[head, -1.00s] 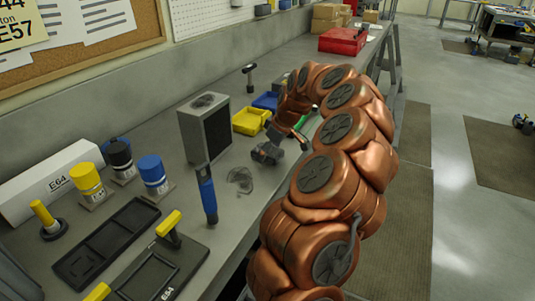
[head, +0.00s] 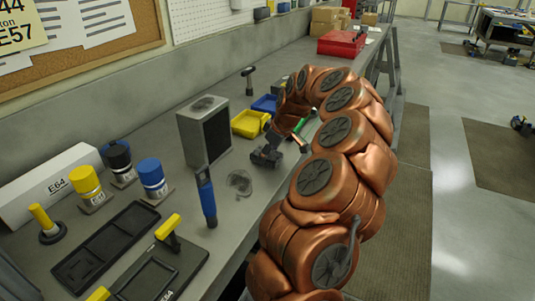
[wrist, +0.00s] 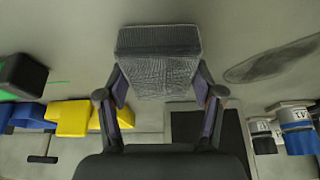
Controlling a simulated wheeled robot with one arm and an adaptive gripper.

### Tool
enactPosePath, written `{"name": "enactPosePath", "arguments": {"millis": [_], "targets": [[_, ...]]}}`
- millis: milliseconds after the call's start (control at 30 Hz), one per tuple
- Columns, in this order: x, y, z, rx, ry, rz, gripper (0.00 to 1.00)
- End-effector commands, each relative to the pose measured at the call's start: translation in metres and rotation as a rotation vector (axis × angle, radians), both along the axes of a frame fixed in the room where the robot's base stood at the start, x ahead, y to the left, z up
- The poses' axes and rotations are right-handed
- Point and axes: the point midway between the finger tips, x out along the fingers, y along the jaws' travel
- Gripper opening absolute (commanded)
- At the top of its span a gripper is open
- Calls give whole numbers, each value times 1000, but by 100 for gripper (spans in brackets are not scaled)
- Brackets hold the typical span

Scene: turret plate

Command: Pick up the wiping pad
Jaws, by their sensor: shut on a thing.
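The wiping pad is a grey, woven-textured block (wrist: 158,62) in the upper middle of the wrist view. My gripper (wrist: 160,86) is shut on it, with one finger against each side. In the head view my gripper (head: 266,156) is low over the workbench (head: 215,245), right of the dark grille-fronted box. The pad is not clearly told apart from the gripper there. I cannot tell whether the pad touches the bench.
A dark smudge (head: 239,183) marks the bench near a blue-handled tool (head: 207,200). The grille-fronted box (head: 204,130) and a yellow bin (head: 250,123) stand close to my gripper. Coloured-cap containers (head: 153,178) and black trays (head: 105,243) are at left.

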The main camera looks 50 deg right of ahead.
Motion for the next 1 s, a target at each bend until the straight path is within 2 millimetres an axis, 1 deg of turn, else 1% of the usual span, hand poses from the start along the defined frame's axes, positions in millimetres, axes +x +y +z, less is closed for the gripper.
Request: {"name": "enactPosePath", "arguments": {"millis": [233, 600, 1000], "targets": [[1, -1, 8, -2, -1, -1, 37], [0, 0, 40, 0, -2, 0, 37], [-30, 6, 41, 1, -1, 0, 37]]}}
